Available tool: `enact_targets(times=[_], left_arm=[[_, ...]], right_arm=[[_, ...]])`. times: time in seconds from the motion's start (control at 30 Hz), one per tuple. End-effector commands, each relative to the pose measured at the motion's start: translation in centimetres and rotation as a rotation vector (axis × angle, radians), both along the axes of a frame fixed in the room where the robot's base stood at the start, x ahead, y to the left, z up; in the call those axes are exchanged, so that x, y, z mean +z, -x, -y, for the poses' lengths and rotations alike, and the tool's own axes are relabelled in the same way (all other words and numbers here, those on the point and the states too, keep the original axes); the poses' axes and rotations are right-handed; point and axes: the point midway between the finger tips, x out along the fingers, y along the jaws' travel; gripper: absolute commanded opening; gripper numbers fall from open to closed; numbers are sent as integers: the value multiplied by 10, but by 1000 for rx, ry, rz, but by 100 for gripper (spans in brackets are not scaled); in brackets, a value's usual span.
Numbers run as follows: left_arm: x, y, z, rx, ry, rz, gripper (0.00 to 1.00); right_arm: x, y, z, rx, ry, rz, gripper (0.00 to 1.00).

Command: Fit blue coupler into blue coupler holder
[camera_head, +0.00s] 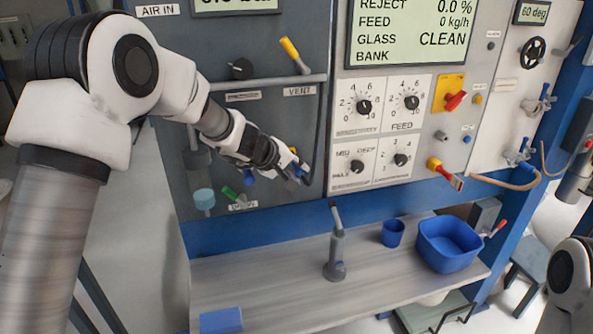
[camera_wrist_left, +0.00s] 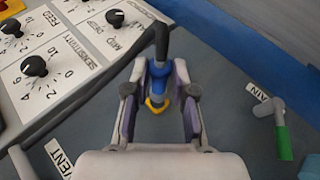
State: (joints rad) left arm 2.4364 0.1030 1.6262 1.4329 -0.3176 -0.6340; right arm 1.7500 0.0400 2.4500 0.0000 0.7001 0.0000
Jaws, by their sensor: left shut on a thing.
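My left gripper (camera_head: 296,172) is in front of the grey panel, beside its right edge and below the VENT label. In the left wrist view its two fingers (camera_wrist_left: 159,105) are closed on the blue coupler (camera_wrist_left: 158,76). The coupler has a yellow tip, and a black hose end rises from it. In the head view the coupler is mostly hidden by the gripper and hard to make out. A small blue part (camera_head: 249,176) shows just left of the gripper; I cannot tell whether it is the blue coupler holder. My right gripper is out of view.
A green-handled drain valve (camera_head: 232,194) is left of the gripper, and a yellow-handled vent valve (camera_head: 294,54) is above. A knob panel (camera_head: 380,130) is to the right.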

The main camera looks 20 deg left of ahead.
Motion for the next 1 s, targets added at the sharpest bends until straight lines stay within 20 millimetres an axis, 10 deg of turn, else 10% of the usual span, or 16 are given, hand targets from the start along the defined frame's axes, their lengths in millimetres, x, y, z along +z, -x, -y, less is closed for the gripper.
enact_targets(times=[0.87, 0.9, 1.0], left_arm=[[1, -18, -13, 1, 0, 1, 0], [0, -18, -13, 1, 0, 1, 36], [0, -18, -13, 1, 0, 1, 54]], right_arm=[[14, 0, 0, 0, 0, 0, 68], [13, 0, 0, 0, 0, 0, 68], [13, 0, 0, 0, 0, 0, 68]])
